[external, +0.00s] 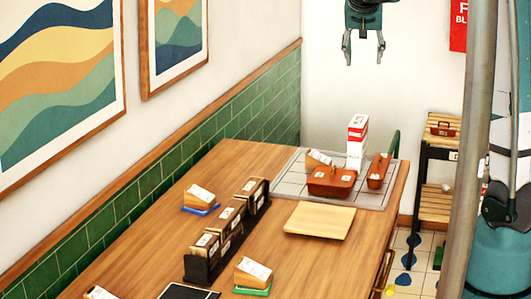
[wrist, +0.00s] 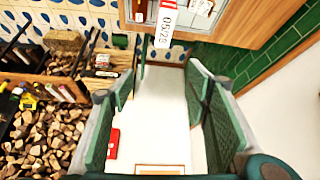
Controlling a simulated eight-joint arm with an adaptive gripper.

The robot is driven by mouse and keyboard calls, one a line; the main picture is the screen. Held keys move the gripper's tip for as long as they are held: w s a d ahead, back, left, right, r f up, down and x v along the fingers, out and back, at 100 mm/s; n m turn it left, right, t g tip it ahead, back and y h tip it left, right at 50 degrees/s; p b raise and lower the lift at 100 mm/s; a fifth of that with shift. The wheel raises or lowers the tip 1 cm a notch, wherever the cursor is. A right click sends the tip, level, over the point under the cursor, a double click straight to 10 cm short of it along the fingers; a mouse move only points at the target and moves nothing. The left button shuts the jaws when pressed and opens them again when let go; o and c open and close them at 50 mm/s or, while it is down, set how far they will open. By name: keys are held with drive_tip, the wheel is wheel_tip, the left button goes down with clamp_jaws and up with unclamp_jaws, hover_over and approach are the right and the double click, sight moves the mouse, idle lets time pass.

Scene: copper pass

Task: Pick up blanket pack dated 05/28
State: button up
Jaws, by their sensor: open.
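My gripper (external: 364,52) is open and empty, high above the far end of the table. Its spread fingers also show in the wrist view (wrist: 160,95), with nothing between them. An upright white and red pack (external: 357,142) stands on the grey tiled area of the table, below my gripper.
A brown lidded case (external: 332,181) and a narrow brown case (external: 378,171) flank the white and red pack. A bare wooden board (external: 320,220) lies in front. A dark rack (external: 203,268) holds several packs. A green-tiled wall runs along the left; a wooden shelf (external: 442,132) stands right.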

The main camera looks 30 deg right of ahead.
drive_tip(key=m, duration=0.1)
hover_over(359, 121)
wheel_tip(359, 121, down, 4)
drive_tip(key=shift+g+h, duration=0.3)
drive_tip(key=shift+h, duration=0.1)
wheel_tip(359, 121, down, 19)
drive_tip(key=shift+a+f+p, duration=0.15)
drive_tip(key=shift+f+p, duration=0.05)
drive_tip(key=shift+p, duration=0.1)
drive_tip(key=shift+x, duration=1.3)
drive_tip(key=shift+p+x, duration=0.35)
drive_tip(key=shift+x, duration=2.25)
